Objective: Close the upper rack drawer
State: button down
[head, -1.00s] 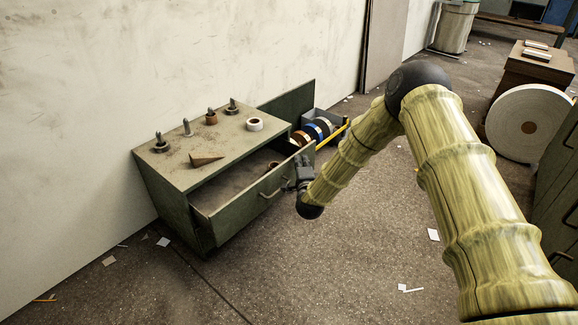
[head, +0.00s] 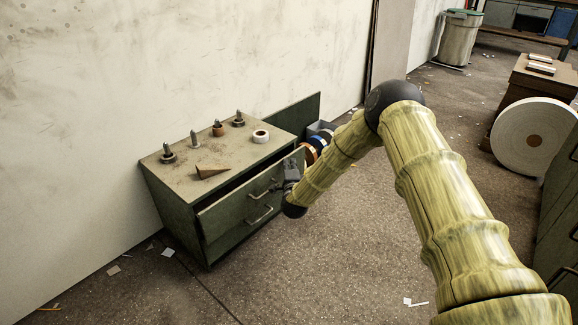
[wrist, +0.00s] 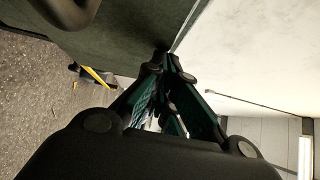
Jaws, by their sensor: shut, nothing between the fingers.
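The upper rack drawer (head: 232,204) is a dark green front with a metal handle, in the low green cabinet at the left of the head view. It stands slightly open, with a narrow dark gap under the cabinet top (head: 185,187). My gripper (head: 285,180) is at the right end of the drawer front, beside the upper handle (head: 265,186). In the wrist view my gripper's fingers (wrist: 165,62) are together and empty, with their tips at the green drawer front (wrist: 130,28). The exact contact is hard to tell.
Several spindles, a wooden wedge (head: 212,171) and a white roll (head: 261,136) stand on the cabinet top. A rack of coloured rolls (head: 318,140) is behind my forearm. A large paper roll (head: 533,135) stands at right. The floor in front is clear apart from scraps.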

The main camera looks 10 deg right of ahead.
jog(key=s+p, duration=0.5)
jog(key=s, duration=0.8)
jog(key=s+a+p, duration=0.2)
jog(key=s+a, duration=0.7)
jog(key=a, duration=0.2)
jog(key=b, duration=0.3)
send_near(262, 175)
jog(key=d, duration=0.3)
jog(key=shift+w+a+b, duration=0.35)
jog(key=shift+w+a, duration=0.05)
jog(key=shift+w, duration=0.35)
jog(key=shift+w+a+b, duration=0.35)
jog(key=shift+w+a, duration=0.05)
jog(key=shift+w, duration=0.3)
jog(key=shift+w+a+b, duration=0.35)
jog(key=shift+w+a, duration=0.05)
jog(key=shift+w, duration=0.35)
jog(key=shift+w, duration=0.1)
